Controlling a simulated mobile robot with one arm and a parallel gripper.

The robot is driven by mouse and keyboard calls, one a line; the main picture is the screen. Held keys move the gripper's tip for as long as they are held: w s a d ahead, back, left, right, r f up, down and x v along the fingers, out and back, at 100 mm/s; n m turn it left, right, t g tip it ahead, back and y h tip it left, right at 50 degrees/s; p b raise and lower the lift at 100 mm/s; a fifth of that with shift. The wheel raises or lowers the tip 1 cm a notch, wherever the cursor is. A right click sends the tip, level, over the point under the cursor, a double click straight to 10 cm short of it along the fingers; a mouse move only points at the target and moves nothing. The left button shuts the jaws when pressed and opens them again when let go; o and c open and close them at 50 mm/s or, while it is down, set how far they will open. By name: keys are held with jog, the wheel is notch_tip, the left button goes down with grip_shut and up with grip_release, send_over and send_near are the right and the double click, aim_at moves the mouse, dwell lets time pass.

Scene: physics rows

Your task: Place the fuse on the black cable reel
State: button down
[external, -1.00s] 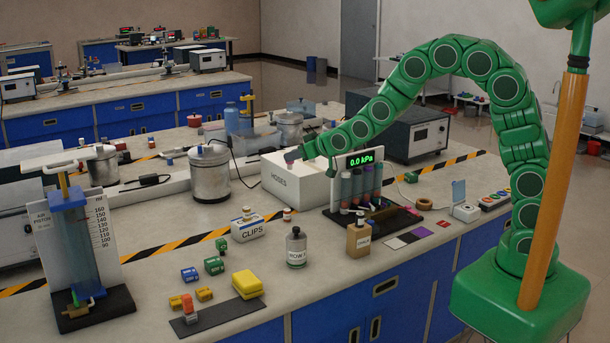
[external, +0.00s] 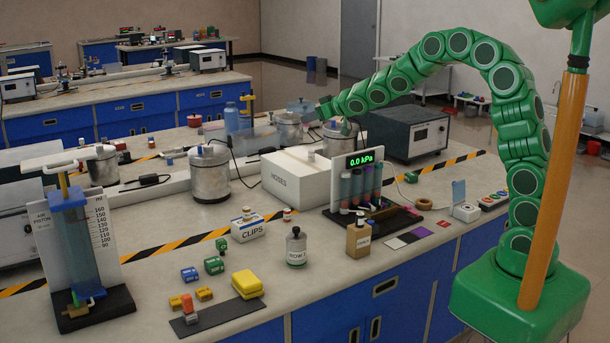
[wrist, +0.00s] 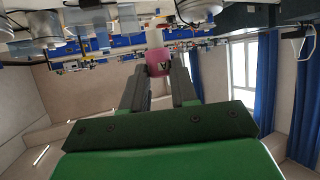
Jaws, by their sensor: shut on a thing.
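My gripper (external: 323,106) is raised over the back of the near bench, above and behind the white HOSES box. In the wrist view its two grey fingers (wrist: 160,84) are shut on a small pink cylinder with a pale end, which appears to be the fuse (wrist: 159,63). The fuse is too small to make out in the external view.
The HOSES box (external: 292,183), the tube rack with its 0.0 kPa display (external: 360,160) and a dark instrument box (external: 402,128) stand below and around the arm. Metal pots (external: 208,174) stand left.

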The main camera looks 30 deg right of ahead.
jog(key=shift+w+d+n+y, duration=0.6)
jog(key=shift+w+d, duration=0.6)
jog(key=shift+d, duration=3.95)
jog(key=s+d+f+n+g+y, duration=0.1)
jog(key=s+d+f, duration=0.2)
jog(key=d, duration=0.6)
jog(key=s+d+f+n+g+y, duration=0.1)
jog(key=s+d+f, duration=0.25)
jog(key=d, duration=0.55)
jog(key=shift+w+d+f, duration=0.3)
jog(key=shift+w+f, duration=1.95)
jog(key=shift+f, duration=0.15)
jog(key=shift+w+d+f, duration=0.3)
jog(key=shift+w+f, duration=1.95)
jog(key=shift+f, duration=0.2)
jog(key=shift+w+d+f, duration=0.3)
jog(key=shift+w+f, duration=1.95)
jog(key=shift+f, duration=1.6)
